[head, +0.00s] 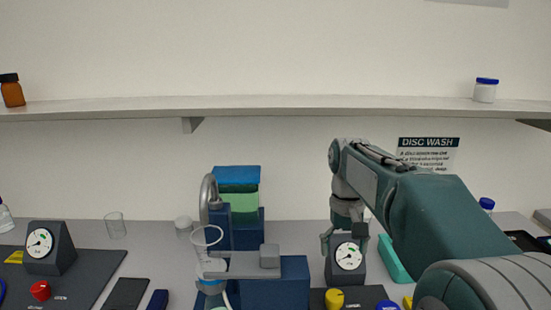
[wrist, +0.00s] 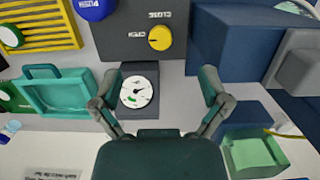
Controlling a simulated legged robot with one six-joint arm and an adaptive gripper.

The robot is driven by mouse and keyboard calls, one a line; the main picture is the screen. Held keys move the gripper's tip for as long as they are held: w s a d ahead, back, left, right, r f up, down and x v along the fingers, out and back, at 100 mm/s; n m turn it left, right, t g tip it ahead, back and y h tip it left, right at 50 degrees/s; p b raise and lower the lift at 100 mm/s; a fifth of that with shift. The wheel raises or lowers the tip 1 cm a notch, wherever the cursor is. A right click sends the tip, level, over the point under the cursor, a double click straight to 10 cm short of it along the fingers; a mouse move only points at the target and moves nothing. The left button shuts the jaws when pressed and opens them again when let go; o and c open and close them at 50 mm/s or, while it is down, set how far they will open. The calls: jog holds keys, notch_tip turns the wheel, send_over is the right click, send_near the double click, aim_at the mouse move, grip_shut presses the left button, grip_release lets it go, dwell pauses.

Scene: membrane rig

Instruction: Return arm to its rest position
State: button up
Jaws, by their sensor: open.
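My gripper (head: 343,240) hangs from my green arm in front of a dark gauge block (head: 332,268) in the head view. In the wrist view my gripper (wrist: 160,95) has its two fingers spread wide with nothing between them. The white-faced gauge (wrist: 137,92) shows behind the gap between the fingers. My arm is raised and bent, with the gripper above the bench. I cannot tell how far the fingers are from the gauge.
A blue rig with a glass funnel (head: 207,238) stands left of my gripper. A yellow knob (head: 334,299) lies below it, and a teal tray (head: 393,260) is to its right. A shelf (head: 280,106) runs across the wall above. Another gauge block (head: 62,247) stands far left.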

jog(key=s+f+t, duration=0.2)
jog(key=s+t, duration=0.1)
jog(key=s, duration=0.7)
jog(key=s+f+t, duration=0.2)
jog(key=s+t, duration=0.2)
jog(key=s, duration=0.7)
jog(key=shift+d, duration=0.1)
